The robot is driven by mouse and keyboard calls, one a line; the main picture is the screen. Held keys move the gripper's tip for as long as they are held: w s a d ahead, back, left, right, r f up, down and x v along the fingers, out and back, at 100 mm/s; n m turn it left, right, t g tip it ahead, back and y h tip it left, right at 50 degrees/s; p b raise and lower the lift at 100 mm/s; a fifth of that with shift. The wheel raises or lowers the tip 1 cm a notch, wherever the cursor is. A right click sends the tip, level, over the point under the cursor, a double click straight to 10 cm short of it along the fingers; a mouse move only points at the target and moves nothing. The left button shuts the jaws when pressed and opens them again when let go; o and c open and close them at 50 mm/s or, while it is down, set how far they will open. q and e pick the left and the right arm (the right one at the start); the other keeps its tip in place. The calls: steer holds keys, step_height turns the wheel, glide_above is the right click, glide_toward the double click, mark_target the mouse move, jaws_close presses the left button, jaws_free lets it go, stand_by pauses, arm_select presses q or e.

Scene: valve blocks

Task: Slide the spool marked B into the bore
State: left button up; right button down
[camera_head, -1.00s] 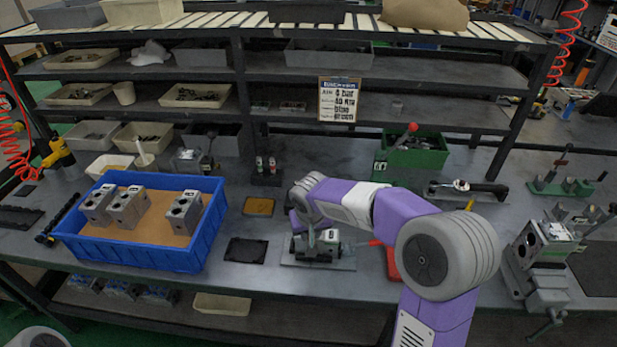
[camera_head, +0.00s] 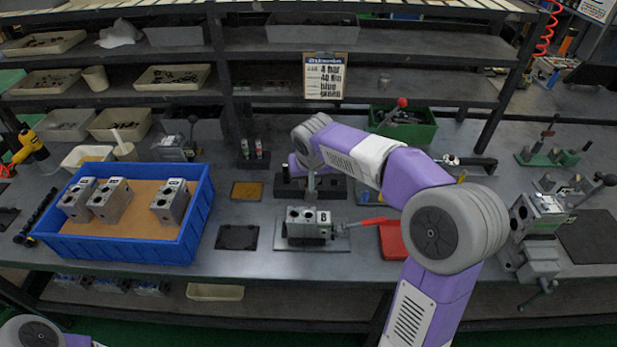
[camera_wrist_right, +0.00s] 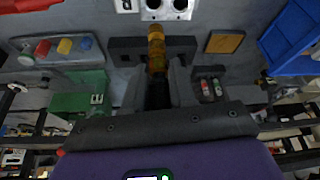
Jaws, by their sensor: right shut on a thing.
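A grey valve block marked B (camera_head: 308,222) sits in a fixture on the bench, its round bores showing. Its edge with bores also shows at the top of the right wrist view (camera_wrist_right: 154,8). My right gripper (camera_wrist_right: 157,72) is shut on an amber spool (camera_wrist_right: 156,42), which points toward the block but shows apart from it. In the head view my right gripper (camera_head: 311,182) is behind the block, by a black rack (camera_head: 345,188). I cannot read a mark on the spool. My left gripper is out of view.
A blue bin (camera_head: 195,228) with several grey blocks stands left. A red-handled lever (camera_head: 368,221) and a red tray (camera_head: 392,240) lie right of the block. A black pad (camera_head: 238,237) and an amber pad (camera_head: 247,190) lie left of it. Shelves rise behind.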

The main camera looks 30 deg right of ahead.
steer(key=b, duration=0.4)
glide_above(308, 210)
steer(key=s, duration=0.1)
steer(key=shift+a+f, duration=0.15)
steer(key=shift+f, duration=1.15)
steer(key=shift+a+f, duration=0.1)
steer(key=shift+f, duration=1.15)
steer(key=shift+f+b, duration=2.25)
steer(key=shift+f, duration=0.65)
steer(key=c, duration=0.8)
jaws_free()
steer(key=shift+c, duration=0.2)
steer(key=shift+f, duration=0.1)
steer(key=p+v, duration=0.2)
steer(key=v, duration=0.6)
steer(key=shift+f, duration=0.1)
